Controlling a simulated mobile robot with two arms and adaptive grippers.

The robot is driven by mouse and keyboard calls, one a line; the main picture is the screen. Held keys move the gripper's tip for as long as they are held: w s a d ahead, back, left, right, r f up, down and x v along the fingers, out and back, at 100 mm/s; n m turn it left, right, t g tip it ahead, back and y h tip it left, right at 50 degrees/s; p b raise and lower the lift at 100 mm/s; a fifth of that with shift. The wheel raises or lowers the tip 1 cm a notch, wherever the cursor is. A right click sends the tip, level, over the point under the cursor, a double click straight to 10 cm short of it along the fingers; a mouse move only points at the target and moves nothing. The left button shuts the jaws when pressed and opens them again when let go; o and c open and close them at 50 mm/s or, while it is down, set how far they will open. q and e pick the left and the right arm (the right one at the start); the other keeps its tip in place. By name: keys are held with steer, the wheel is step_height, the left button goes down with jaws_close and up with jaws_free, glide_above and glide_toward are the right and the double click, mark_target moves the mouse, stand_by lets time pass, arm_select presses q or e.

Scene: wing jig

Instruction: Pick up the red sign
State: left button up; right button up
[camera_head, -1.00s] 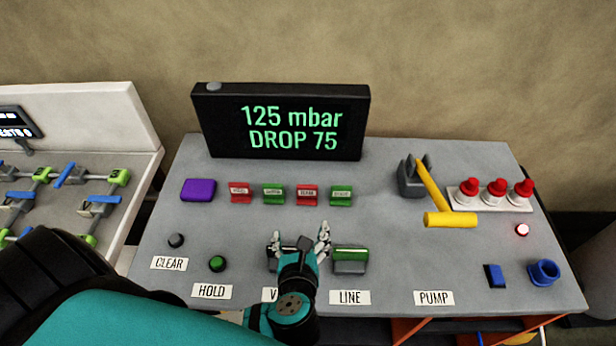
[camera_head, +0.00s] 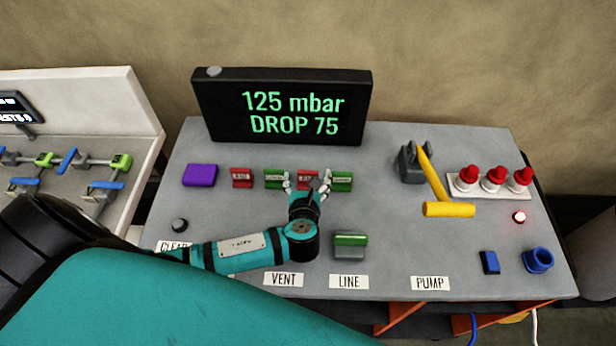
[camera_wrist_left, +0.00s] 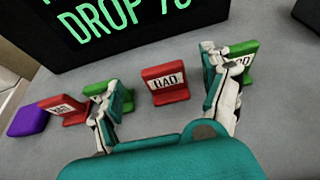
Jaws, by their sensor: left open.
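A red sign (camera_head: 308,177) with a white label reading BAD stands upright on the grey panel, second from the right in a row of red and green signs. It also shows in the left wrist view (camera_wrist_left: 166,86), between my fingers and a little beyond them. My left gripper (camera_head: 307,184) is open, its fingers spread to either side of this sign without visible contact. Its fingers partly hide the green signs on both sides. Another red sign (camera_head: 242,177) stands at the left end of the row and also shows in the wrist view (camera_wrist_left: 63,110). My right gripper is not in view.
Green signs (camera_head: 342,181) flank the central red one closely. A black display (camera_head: 285,110) stands behind. A purple block (camera_head: 199,175) lies left, a yellow-handled lever (camera_head: 448,209) right. Another green sign (camera_head: 350,240) sits in a grey holder near LINE.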

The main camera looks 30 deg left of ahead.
mark_target(308, 174)
arm_select(q)
steer(key=p+x, duration=0.1)
steer(key=x, duration=0.3)
steer(key=shift+w+f, duration=0.25)
steer(key=shift+w, duration=0.05)
steer(key=shift+s, duration=0.1)
steer(key=shift+c, duration=0.2)
steer(key=shift+c, duration=1)
steer(key=c, duration=1)
steer(key=shift+r, duration=0.1)
